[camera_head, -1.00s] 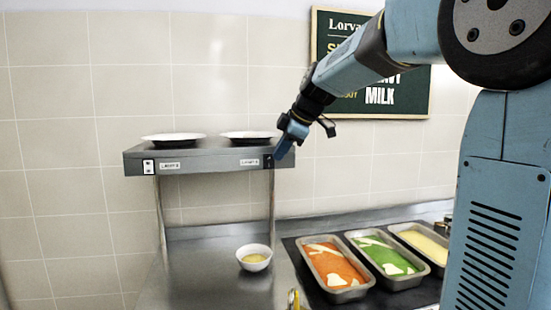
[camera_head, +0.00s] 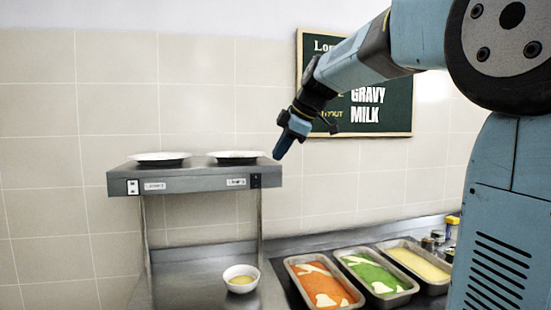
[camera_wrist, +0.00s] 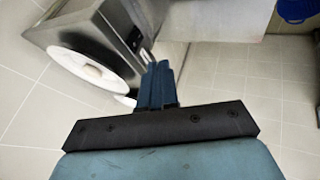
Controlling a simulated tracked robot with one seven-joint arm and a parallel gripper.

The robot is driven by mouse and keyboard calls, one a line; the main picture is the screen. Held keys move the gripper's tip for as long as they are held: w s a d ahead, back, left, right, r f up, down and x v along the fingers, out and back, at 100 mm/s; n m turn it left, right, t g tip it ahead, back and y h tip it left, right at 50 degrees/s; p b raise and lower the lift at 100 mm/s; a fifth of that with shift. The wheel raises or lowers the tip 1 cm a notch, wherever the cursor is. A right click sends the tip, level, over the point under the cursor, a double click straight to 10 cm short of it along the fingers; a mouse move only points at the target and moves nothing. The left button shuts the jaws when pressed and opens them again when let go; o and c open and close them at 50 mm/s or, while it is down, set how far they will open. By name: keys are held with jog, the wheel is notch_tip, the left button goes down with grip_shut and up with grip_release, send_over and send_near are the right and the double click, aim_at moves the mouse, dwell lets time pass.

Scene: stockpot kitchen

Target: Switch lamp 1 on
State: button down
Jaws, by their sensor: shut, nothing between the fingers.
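The grey shelf (camera_head: 208,184) has two switch plates on its front edge, each with a small label. The left plate (camera_head: 132,187) is white. The right plate (camera_head: 255,181) is dark, at the shelf's right end. The label lettering is too blurred to read surely, so I cannot tell which plate is lamp 1. My gripper (camera_head: 279,154) is shut and empty, fingers pointing down, just right of and above the dark plate in the picture. A gap shows between them. In the wrist view my shut fingers (camera_wrist: 157,82) are beside the shelf end, with a dark plate (camera_wrist: 134,39) near them.
Two white plate-like discs (camera_head: 159,157) (camera_head: 235,155) are on the shelf top. Below are a small white bowl (camera_head: 241,287) and several food trays (camera_head: 324,284). A green menu board (camera_head: 395,120) hangs on the tiled wall behind my arm.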

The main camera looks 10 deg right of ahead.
aim_at(256, 181)
jog(key=shift+s+f, duration=0.15)
jog(key=shift+f, duration=0.4)
jog(key=shift+f, duration=0.1)
jog(key=w+a+f, duration=0.4)
jog(key=w+f, duration=0.4)
jog(key=shift+f, duration=0.25)
jog(key=shift+w, duration=0.15)
